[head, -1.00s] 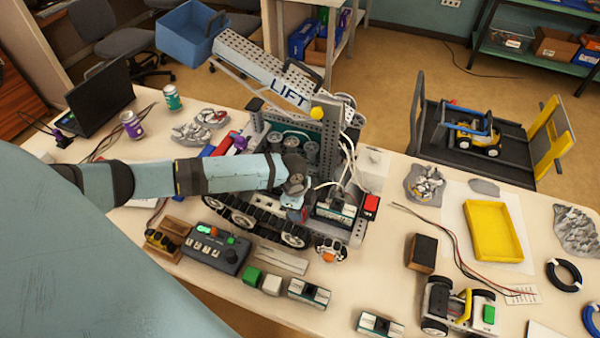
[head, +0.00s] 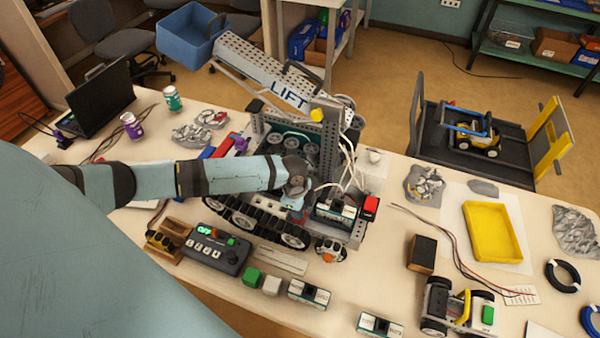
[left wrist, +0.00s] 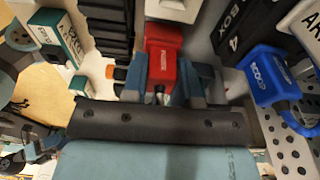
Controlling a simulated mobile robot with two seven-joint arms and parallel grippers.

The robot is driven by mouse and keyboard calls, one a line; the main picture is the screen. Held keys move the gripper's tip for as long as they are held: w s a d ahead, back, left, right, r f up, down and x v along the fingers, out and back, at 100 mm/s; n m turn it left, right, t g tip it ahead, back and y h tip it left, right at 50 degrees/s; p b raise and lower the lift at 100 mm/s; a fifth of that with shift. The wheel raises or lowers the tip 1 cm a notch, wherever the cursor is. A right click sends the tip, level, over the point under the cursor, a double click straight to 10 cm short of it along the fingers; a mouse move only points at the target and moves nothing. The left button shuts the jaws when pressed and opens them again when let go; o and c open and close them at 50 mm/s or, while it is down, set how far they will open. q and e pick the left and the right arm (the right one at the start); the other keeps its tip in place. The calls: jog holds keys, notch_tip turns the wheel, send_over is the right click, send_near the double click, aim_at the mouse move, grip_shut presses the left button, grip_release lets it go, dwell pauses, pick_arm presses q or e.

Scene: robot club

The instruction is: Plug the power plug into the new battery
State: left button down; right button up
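The red power plug (left wrist: 163,60) sits between the two blue fingers of my left gripper (left wrist: 165,88) in the left wrist view, with a finger against each side. In the head view my left gripper (head: 294,203) is low at the near side of the tracked lift robot (head: 290,95), and the plug is mostly hidden. A white and teal battery (head: 336,210) sits in the lift robot, just right of the gripper. Similar batteries (head: 309,293) (head: 380,325) lie on the table's near side. I cannot tell which is new. My right gripper is not in view.
A blue plug (left wrist: 265,75) is close right of the gripper in the wrist view. A control box (head: 215,248) and green and white blocks (head: 252,277) stand in front of the lift robot.

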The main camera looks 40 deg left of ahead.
pick_arm(q)
jog(key=shift+r, duration=0.1)
dwell(0.3)
jog(key=shift+r+p, duration=0.95)
jog(key=shift+r, duration=1)
